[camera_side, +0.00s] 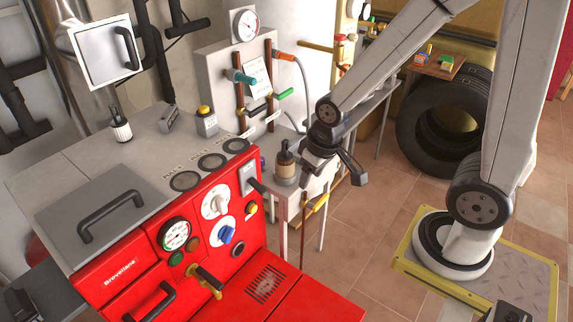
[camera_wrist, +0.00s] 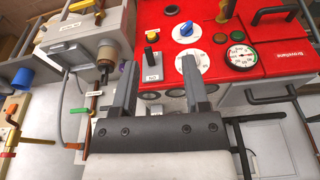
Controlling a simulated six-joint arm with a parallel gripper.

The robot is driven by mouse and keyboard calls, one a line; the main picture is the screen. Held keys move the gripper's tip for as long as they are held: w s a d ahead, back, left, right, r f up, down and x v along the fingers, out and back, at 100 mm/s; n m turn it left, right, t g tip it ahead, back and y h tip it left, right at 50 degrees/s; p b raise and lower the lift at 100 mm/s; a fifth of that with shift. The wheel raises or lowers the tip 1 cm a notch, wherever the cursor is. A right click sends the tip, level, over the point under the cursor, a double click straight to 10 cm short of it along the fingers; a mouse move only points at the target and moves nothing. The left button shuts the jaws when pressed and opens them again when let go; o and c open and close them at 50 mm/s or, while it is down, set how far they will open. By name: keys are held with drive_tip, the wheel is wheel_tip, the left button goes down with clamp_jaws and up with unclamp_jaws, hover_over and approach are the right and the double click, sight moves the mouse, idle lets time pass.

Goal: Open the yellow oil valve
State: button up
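Several yellow or brass handles show, and I cannot tell for sure which is the yellow oil valve. The wrist view has a yellow-orange lever (camera_wrist: 12,108) at the far left. My gripper (camera_side: 332,174) is in the air right of the boiler. Its fingers (camera_wrist: 160,64) are apart with nothing between them.
The red boiler (camera_side: 265,283) has gauges and knobs. A brown-topped cylinder (camera_side: 286,168) stands close left of my gripper. A tire (camera_side: 440,120) stands at right; the tiled floor (camera_side: 355,240) is clear.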

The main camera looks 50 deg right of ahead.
drive_tip(key=w+d+f+m, duration=0.5)
drive_tip(key=w+d, duration=0.2)
drive_tip(key=w, duration=0.2)
drive_tip(key=m+g, duration=0.3)
drive_tip(key=m, duration=0.9)
hover_over(323, 198)
drive_tip(key=f, duration=2.4)
drive_tip(key=shift+a+f, duration=0.25)
drive_tip(key=shift+d+f, duration=0.15)
drive_tip(key=shift+f, duration=0.1)
drive_tip(key=shift+f, duration=0.15)
drive_tip(key=shift+f, duration=3.75)
